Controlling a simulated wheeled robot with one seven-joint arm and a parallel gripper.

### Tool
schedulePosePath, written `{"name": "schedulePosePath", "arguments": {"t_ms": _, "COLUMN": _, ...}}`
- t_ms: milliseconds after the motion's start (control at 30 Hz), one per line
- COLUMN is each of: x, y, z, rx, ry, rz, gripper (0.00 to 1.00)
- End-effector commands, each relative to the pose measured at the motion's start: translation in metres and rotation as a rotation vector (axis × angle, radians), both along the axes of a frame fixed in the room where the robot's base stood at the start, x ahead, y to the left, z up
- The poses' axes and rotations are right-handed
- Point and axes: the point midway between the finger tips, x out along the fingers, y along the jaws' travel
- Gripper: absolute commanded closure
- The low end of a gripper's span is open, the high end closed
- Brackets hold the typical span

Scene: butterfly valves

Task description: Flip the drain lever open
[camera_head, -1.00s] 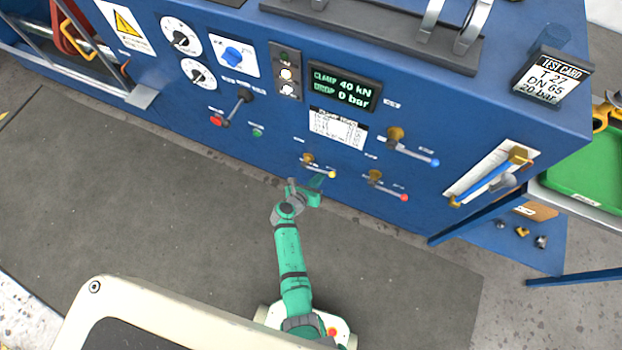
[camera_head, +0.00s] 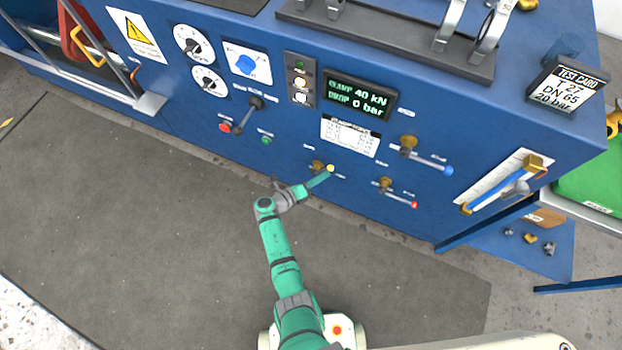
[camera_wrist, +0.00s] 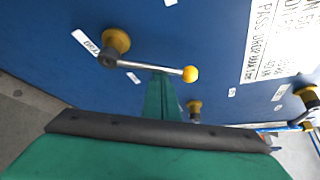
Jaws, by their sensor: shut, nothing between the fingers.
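On the blue panel front is a small lever with a brass hub (camera_head: 317,166) and a yellow knob (camera_head: 330,168). In the wrist view its metal rod runs right from the hub (camera_wrist: 115,42) to the yellow knob (camera_wrist: 190,74). I cannot read its label, so I cannot tell whether it is the drain lever. My gripper (camera_head: 324,178) is shut and empty, its tip right at the rod near the yellow knob. In the wrist view the green fingers (camera_wrist: 162,90) reach up to the rod's lower side; I cannot tell whether they touch.
A red-tipped lever (camera_head: 400,199) and a larger blue-tipped lever (camera_head: 428,160) sit to the right. A black-handled lever (camera_head: 247,116) is at the left. A blue-bar handle (camera_head: 500,185) is further right. The grey floor (camera_head: 130,220) before the panel is clear.

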Motion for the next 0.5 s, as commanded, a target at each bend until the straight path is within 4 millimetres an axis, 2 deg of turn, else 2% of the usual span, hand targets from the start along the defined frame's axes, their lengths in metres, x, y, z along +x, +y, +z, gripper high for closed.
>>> {"name": "schedulePosePath", "arguments": {"t_ms": 200, "x": 0.007, "y": 0.003, "z": 0.009, "rx": -0.163, "ry": 0.089, "rz": -0.015, "gripper": 1.0}}
{"name": "schedulePosePath", "arguments": {"t_ms": 500, "x": 0.015, "y": 0.017, "z": 0.014, "rx": -0.154, "ry": 0.085, "rz": -0.017, "gripper": 1.0}}
